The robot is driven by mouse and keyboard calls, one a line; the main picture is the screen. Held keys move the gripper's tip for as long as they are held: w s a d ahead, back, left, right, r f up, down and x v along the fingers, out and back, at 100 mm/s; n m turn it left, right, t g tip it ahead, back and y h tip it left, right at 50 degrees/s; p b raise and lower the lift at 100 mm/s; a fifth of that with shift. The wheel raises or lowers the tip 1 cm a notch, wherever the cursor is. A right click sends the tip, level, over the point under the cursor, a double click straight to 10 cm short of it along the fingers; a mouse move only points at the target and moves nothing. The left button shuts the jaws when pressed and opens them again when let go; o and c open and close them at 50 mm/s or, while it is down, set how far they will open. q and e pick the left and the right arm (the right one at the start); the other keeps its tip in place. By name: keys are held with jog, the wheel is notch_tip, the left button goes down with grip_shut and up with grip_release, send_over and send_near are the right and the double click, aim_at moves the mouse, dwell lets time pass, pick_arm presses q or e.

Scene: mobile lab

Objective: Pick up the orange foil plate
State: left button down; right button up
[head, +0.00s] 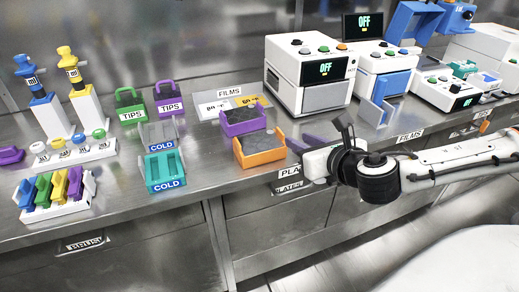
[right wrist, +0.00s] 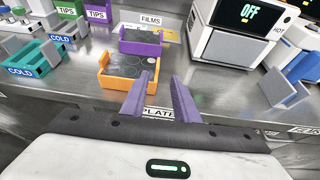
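The orange foil plate (head: 260,156) is an orange tray-like piece with a dark grey inside. It rests on the steel bench near the front edge, just in front of a similar purple one (head: 243,127). In the right wrist view the orange plate (right wrist: 122,85) lies ahead and slightly left of the fingers. My right gripper (head: 300,148) is to the right of the plate and apart from it. In the right wrist view its two purple fingers (right wrist: 163,85) stand apart with nothing between them. My left gripper is out of view.
Teal and grey COLD holders (head: 165,172) stand left of the plate. A white device with an OFF display (head: 310,78) and a blue-doored device (head: 385,88) stand to the right. Some bare bench lies between the plate and the devices.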

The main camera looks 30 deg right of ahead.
aim_at(283, 135)
jog(key=x, duration=0.9)
jog(key=shift+w+a+r, duration=0.1)
jog(key=shift+w+a, duration=0.1)
jog(key=shift+w, duration=0.05)
grip_shut()
